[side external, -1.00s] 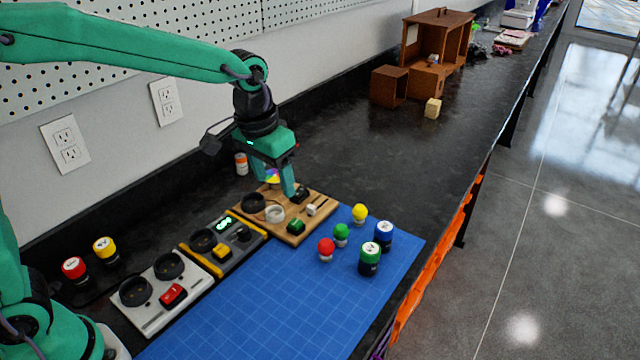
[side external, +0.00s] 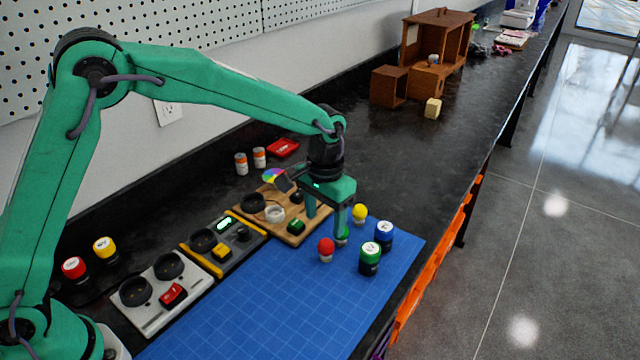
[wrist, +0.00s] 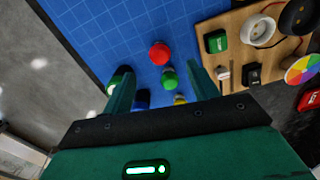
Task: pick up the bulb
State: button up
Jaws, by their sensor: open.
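Three small bulbs stand on the blue mat: a red bulb (side external: 326,246), a green bulb (side external: 343,241) and a yellow bulb (side external: 359,213). My gripper (side external: 326,222) is open and empty above the mat, close to the bulbs. A finger partly hides the green bulb in the side view. In the wrist view, my open fingers (wrist: 157,75) spread either side of the bulb row. The red bulb (wrist: 159,53) lies farthest out, the green bulb (wrist: 169,79) is between the fingers, and the yellow bulb (wrist: 180,99) is partly hidden by the gripper body.
Blue (side external: 384,235) and green (side external: 369,260) canisters stand right of the bulbs. A wooden board (side external: 291,236) with a white socket (side external: 274,213) and switches lies left of them. Grey (side external: 221,256) and white (side external: 194,289) panels sit farther left. The front of the blue mat (side external: 270,315) is clear.

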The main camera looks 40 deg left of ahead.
aim_at(325, 242)
jog(key=shift+f, duration=1.15)
jog(key=shift+f, duration=2.55)
jog(key=c, duration=1.1)
